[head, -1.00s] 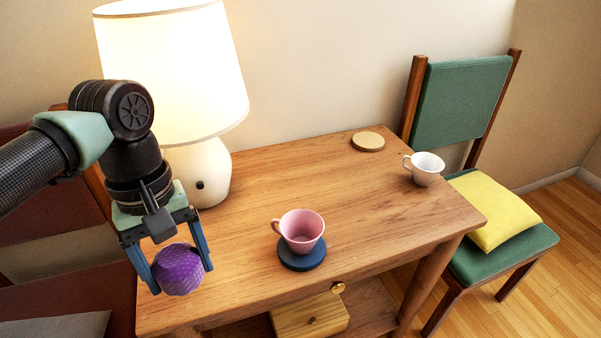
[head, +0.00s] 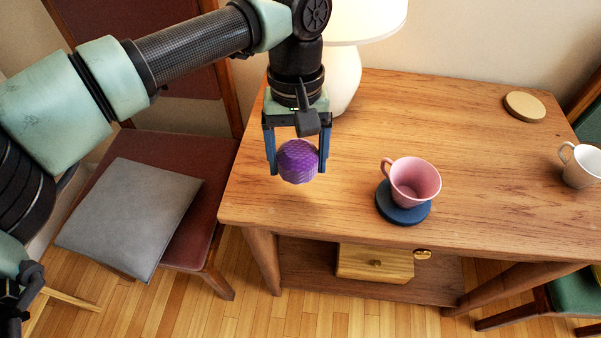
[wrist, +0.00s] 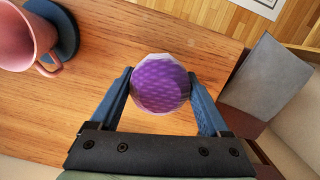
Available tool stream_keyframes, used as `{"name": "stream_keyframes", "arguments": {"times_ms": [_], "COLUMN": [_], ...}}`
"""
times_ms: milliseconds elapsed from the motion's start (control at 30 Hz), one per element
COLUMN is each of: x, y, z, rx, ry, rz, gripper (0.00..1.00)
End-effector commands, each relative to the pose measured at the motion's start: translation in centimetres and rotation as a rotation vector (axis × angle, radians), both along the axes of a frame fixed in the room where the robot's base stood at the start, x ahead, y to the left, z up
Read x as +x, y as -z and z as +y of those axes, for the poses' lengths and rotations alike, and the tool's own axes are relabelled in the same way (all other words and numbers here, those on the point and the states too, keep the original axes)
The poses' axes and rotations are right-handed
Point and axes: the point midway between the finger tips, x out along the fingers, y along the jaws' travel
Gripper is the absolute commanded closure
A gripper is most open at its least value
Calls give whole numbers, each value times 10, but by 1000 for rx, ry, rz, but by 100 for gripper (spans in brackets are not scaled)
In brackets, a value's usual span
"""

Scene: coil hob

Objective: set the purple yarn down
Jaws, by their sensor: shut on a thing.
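The purple yarn (head: 298,162) is a round ball held between the two blue fingers of my gripper (head: 297,168). In the head view it is over the left part of the wooden table (head: 480,140). I cannot tell for certain whether it touches the tabletop. In the wrist view the yarn (wrist: 160,84) sits between the fingertips of my gripper (wrist: 168,88), with bare wood around it.
A pink cup (head: 415,182) stands on a blue coaster (head: 403,212) right of the yarn. A lamp (head: 345,75) stands behind. A white cup (head: 580,165) and tan coaster (head: 524,106) are farther right. A chair with a grey cushion (head: 130,215) is at the left.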

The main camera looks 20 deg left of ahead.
Motion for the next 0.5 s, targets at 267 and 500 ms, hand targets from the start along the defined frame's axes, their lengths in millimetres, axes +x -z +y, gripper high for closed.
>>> {"name": "stream_keyframes", "arguments": {"times_ms": [267, 500], "x": [0, 0], "y": [43, 46], "z": [-1, 0], "rx": [-3, 0], "ry": [1, 1], "rz": [1, -1], "gripper": [74, 74]}}
